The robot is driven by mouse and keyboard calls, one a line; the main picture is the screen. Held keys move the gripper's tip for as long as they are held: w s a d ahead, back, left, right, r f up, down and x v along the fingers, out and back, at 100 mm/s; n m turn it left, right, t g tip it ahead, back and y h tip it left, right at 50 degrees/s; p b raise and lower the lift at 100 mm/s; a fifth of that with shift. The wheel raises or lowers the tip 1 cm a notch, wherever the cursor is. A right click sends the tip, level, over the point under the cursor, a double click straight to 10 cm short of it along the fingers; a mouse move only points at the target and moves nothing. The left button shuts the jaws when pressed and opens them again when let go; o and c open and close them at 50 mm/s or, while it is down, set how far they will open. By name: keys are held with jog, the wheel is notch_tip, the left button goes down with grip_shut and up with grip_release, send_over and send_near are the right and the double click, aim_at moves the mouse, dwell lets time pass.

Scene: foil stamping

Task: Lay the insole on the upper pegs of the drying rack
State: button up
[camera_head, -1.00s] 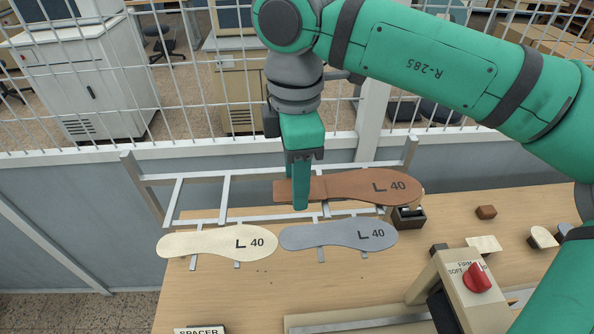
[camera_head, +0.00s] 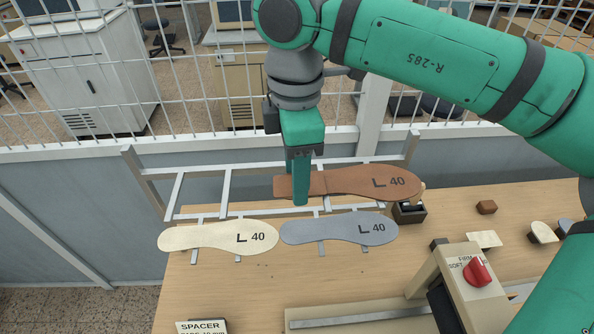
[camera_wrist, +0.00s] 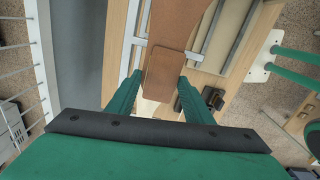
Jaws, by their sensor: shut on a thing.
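The brown insole (camera_head: 350,182), marked "L 40", is held near its heel end in my gripper (camera_head: 300,200), over the right part of the drying rack (camera_head: 228,187). It lies about level, and I cannot tell whether it touches the upper pegs. In the wrist view the insole (camera_wrist: 180,35) runs away from between the two fingers of my gripper (camera_wrist: 157,80). A cream insole (camera_head: 205,237) and a grey insole (camera_head: 325,230), both marked "L 40", lie on the lower pegs at left and right.
A white wire fence (camera_head: 190,110) stands behind the rack. On the table (camera_head: 215,285) are a small dark box (camera_head: 410,213), a brown block (camera_head: 486,207), a beige device with a red knob (camera_head: 477,271) and a "SPACER" sign (camera_head: 200,326). The upper left of the rack is bare.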

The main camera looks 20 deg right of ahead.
jog(key=o, duration=1.1)
notch_tip(320, 180, up, 7)
jog(key=shift+r, duration=0.2)
dwell(0.4)
dwell(0.3)
